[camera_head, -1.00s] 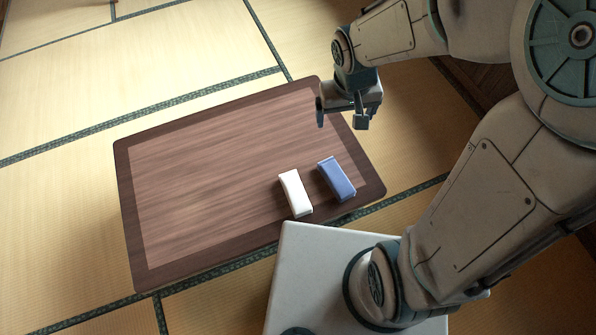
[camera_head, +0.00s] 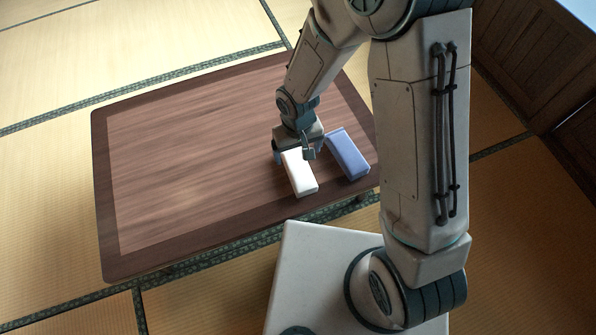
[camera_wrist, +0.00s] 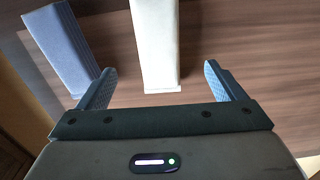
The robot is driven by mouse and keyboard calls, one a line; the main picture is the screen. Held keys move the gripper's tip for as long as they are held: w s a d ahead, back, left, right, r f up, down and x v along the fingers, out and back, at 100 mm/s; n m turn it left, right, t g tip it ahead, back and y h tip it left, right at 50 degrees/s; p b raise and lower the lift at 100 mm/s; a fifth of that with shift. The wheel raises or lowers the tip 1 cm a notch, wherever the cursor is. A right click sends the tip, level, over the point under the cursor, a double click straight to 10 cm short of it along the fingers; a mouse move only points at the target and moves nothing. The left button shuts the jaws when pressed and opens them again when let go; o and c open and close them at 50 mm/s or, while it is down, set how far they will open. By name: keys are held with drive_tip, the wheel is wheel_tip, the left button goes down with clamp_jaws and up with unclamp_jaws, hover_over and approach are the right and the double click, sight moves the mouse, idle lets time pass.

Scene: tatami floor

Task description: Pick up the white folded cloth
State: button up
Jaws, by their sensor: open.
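The white folded cloth (camera_head: 300,176) lies on the low wooden table (camera_head: 150,235), near its front right edge. In the wrist view my gripper (camera_wrist: 158,75) is open, one finger on each side of the cloth, with gaps and nothing held. I cannot tell the exact height of the fingertips above the table.
A blue folded cloth (camera_head: 348,155) lies just right of the white one, roughly parallel. In the wrist view the blue cloth (camera_wrist: 62,45) is close to the left finger. The left and middle of the table are bare. Tatami (camera_head: 50,190) surrounds it.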

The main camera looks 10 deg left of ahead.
sight(298, 166)
drive_tip(key=f+b, duration=0.2)
drive_tip(key=f, duration=0.3)
drive_tip(key=f+b, duration=0.2)
drive_tip(key=f, duration=0.3)
drive_tip(key=shift+w, duration=0.2)
drive_tip(key=shift+r, duration=0.1)
drive_tip(key=c, duration=1.1)
